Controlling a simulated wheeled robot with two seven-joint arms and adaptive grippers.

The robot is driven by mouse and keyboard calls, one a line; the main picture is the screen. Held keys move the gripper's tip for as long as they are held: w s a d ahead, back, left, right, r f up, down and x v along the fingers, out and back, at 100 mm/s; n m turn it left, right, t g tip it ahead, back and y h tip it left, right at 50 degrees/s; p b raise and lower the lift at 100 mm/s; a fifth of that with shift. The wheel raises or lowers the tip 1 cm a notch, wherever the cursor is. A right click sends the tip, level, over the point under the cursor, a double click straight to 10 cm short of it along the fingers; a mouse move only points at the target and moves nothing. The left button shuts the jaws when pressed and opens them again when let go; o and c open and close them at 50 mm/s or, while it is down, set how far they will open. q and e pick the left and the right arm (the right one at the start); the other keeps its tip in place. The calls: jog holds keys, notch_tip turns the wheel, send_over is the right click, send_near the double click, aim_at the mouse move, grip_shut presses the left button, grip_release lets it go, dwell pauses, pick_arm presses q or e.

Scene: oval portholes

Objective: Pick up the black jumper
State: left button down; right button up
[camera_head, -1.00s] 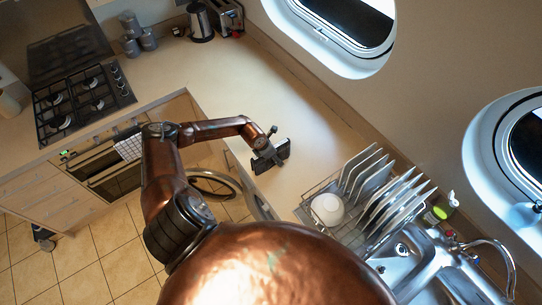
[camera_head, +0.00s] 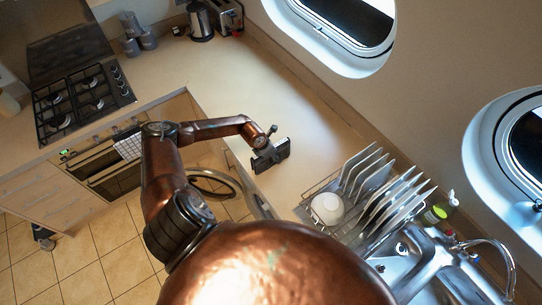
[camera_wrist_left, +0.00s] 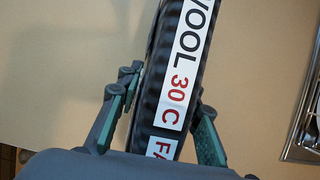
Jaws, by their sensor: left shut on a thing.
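The black jumper shows in the left wrist view (camera_wrist_left: 156,75) as a narrow, dark ribbed strip with a white label reading "WOOL 30 C" in black and red. My left gripper (camera_wrist_left: 166,92) has its green-padded fingers on either side of it and is shut on it. In the head view the left gripper (camera_head: 266,152) is over the counter, left of the dish rack, with the small dark jumper (camera_head: 282,149) at its tip. I cannot tell whether the jumper touches the counter. My right gripper is not in view.
A dish rack (camera_head: 308,212) with several plates and a white bowl (camera_head: 327,208) stands close on the right. The sink (camera_head: 420,262) is beyond it. The counter (camera_head: 260,90) behind the gripper is clear up to the kettle (camera_head: 200,22) and toaster (camera_head: 229,16).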

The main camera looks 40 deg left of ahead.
pick_arm(q)
jog(key=shift+r, duration=0.15)
jog(key=shift+w+r, duration=0.1)
jog(key=shift+r, duration=0.45)
jog(key=s+r, duration=0.1)
jog(key=r, duration=0.1)
jog(key=s+r+b, duration=0.1)
jog(key=s+r, duration=0.1)
jog(key=s+r+b, duration=0.1)
jog(key=s+r, duration=0.1)
jog(key=r, duration=0.1)
jog(key=s+r+b, duration=0.3)
jog(key=s+r, duration=0.1)
jog(key=s, duration=0.5)
jog(key=shift+d+r, duration=0.2)
jog(key=shift+r, duration=0.1)
